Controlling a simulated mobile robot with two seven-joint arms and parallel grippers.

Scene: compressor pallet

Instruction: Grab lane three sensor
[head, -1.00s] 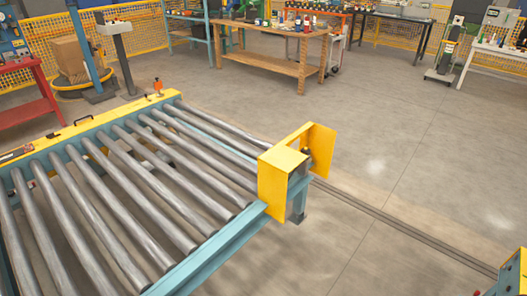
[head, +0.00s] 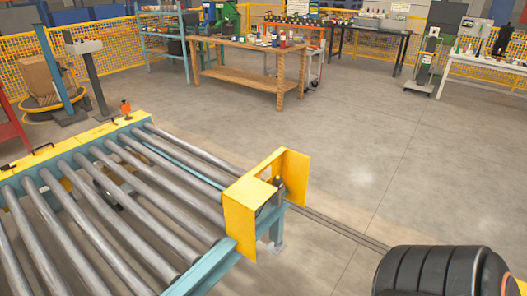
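A roller conveyor with steel rollers (head: 110,205) and a teal frame fills the lower left of the head view. At its near right end stands a bent yellow sheet-metal guard (head: 240,216). A small dark upright part (head: 278,184) shows partly inside the guard; I cannot tell whether it is the lane three sensor. No lane number is readable. A small orange part (head: 125,108) stands on the yellow rail (head: 85,140) at the conveyor's far left end. Neither of my grippers can be made out in the head view.
A wooden workbench (head: 235,84) with bottles and small items stands at the back. A teal shelf (head: 165,47), a black table (head: 400,42) and a white table (head: 495,68) stand around it. The concrete floor (head: 340,150) beyond the guard is clear, with a dark floor channel.

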